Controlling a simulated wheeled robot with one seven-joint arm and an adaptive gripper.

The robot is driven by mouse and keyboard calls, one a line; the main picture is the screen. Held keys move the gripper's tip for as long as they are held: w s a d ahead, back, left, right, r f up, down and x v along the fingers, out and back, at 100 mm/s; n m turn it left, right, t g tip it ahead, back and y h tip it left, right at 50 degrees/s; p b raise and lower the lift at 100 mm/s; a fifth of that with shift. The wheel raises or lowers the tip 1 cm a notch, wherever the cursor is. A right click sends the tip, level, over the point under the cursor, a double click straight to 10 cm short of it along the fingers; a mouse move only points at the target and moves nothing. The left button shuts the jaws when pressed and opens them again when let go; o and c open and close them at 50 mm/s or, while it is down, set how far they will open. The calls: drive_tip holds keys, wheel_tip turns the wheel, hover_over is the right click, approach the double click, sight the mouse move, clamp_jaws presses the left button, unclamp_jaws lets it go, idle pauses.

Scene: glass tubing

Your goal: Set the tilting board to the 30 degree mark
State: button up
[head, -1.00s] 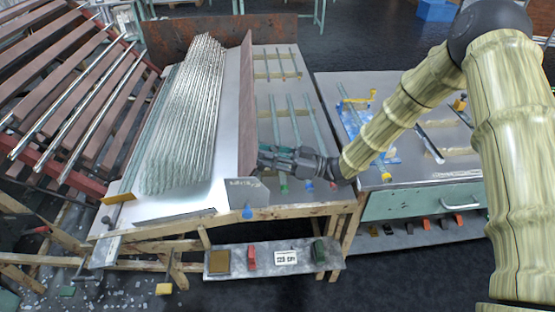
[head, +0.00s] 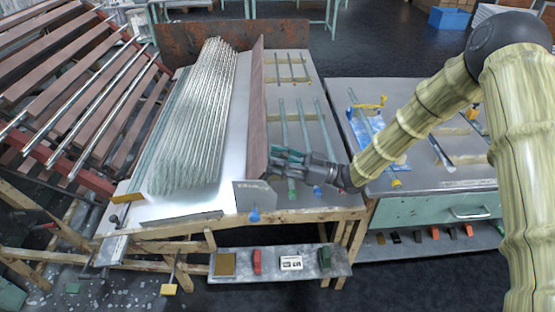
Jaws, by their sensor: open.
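The tilting board looks to be the long red-brown board (head: 257,110) that stands on edge, nearly upright, between the bundle of glass tubes and the right half of the table. A grey plate with small markings (head: 254,194) is at its near end, with a blue knob (head: 254,215) below. The markings are too small to read, so I cannot tell the board's angle. My gripper (head: 274,163) is open, low at the right face of the board near its front end. I cannot tell whether its fingertips touch the board.
A large bundle of glass tubes (head: 195,125) lies left of the board. Several tubes (head: 302,122) lie on the table's right half, near my gripper. A slatted rack (head: 75,90) stands at the left. A second bench (head: 440,170) stands at the right. A low shelf (head: 240,278) holds small blocks.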

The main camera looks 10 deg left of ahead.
drive_tip(key=v, duration=0.7)
drive_tip(key=shift+d, duration=0.25)
